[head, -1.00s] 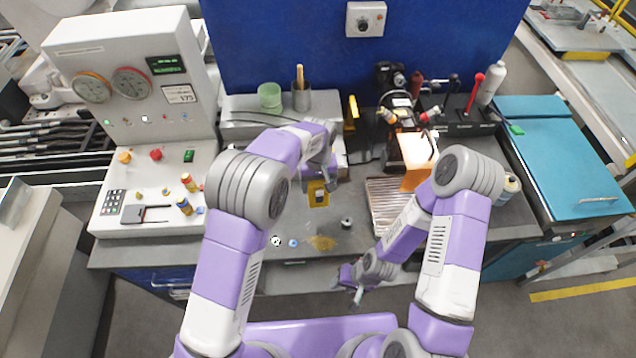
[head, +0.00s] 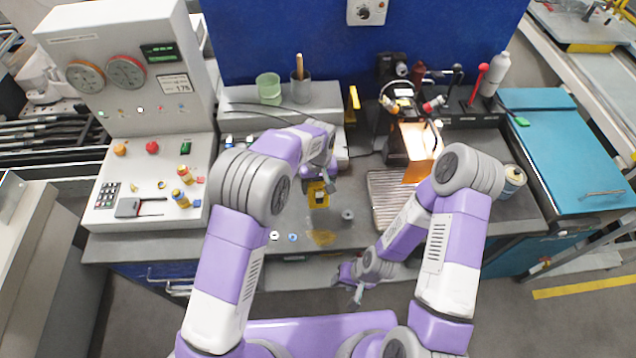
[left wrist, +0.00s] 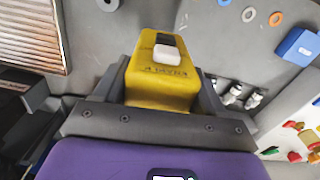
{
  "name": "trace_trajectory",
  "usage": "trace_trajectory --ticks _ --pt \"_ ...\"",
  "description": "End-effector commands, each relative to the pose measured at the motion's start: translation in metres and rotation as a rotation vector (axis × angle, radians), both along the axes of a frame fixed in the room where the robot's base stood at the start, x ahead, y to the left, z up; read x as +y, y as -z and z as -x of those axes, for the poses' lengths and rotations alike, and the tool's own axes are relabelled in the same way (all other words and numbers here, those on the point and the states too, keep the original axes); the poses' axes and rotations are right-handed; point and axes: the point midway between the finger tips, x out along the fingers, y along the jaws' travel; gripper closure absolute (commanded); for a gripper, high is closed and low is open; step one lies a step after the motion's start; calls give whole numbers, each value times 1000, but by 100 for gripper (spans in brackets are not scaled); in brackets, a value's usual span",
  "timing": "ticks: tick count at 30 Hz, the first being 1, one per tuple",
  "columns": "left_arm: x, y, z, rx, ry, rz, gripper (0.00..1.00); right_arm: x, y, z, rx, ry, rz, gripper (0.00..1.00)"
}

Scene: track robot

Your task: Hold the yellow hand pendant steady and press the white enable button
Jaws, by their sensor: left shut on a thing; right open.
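The yellow hand pendant (left wrist: 158,80) is between the fingers of my left gripper (left wrist: 155,95), which is shut on it. In the left wrist view its white button (left wrist: 167,54) and a small black part above it face the camera. In the head view the pendant (head: 318,194) hangs over the front middle of the grey bench, below my left gripper (head: 318,180). My right gripper (head: 357,292) is open and empty, low in front of the bench edge, apart from the pendant.
A control console (head: 150,180) with gauges stands on the left. A ribbed plate (head: 390,195) and a lit machine (head: 408,145) are right of the pendant. Washers (head: 274,236) and a small nut (head: 347,214) lie on the bench front. A blue wall (head: 300,45) stands behind.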

Motion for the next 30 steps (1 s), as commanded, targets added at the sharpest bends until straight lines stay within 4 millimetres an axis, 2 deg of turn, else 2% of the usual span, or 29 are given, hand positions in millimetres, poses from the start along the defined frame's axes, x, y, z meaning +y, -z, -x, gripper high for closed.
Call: trace_trajectory --ticks 30 --pt "0 48 0 -1 1 1 69 0 33 0 0 0 0 57"
